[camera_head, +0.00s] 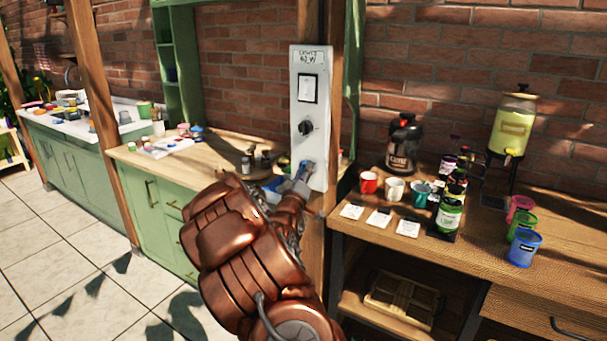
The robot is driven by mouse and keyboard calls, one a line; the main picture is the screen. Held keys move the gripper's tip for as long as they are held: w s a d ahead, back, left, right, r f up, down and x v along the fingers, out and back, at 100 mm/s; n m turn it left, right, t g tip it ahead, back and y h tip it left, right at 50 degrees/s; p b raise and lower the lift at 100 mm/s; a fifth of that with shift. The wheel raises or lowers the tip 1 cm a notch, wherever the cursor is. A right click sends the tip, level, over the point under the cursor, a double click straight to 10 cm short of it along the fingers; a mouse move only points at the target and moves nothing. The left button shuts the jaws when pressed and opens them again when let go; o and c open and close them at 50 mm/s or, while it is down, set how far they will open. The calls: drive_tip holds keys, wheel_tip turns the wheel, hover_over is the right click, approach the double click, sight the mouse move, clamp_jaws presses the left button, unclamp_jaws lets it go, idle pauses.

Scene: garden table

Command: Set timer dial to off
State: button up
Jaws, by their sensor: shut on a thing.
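A pale upright control panel (309,80) is mounted on a wooden post. It has a label at its top, a dark-framed card below that, and a black knob (305,128) in its middle. My gripper (302,170) is at the lower part of the panel, below the black knob and apart from it. It is shut on what appears to be the timer dial, which my fingers hide. The dial's setting cannot be read.
Right of the post, a wooden counter holds cups (394,189), several jars, a black canister (403,144), a drink dispenser (512,122) and coloured tumblers (525,248). Left of it, a wooden worktop (215,148) carries small containers. A tiled floor (75,245) lies open at lower left.

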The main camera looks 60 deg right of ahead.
drive_tip(key=shift+r+n+y, duration=0.15)
drive_tip(key=shift+n+y, duration=0.15)
drive_tip(key=shift+n, duration=0.8)
drive_tip(key=o, duration=1.1)
drive_tip(key=shift+o, duration=0.2)
drive_tip(key=v, duration=0.7)
drive_tip(key=shift+s+a, duration=0.2)
drive_tip(key=shift+a, duration=0.05)
drive_tip(key=shift+w, duration=0.1)
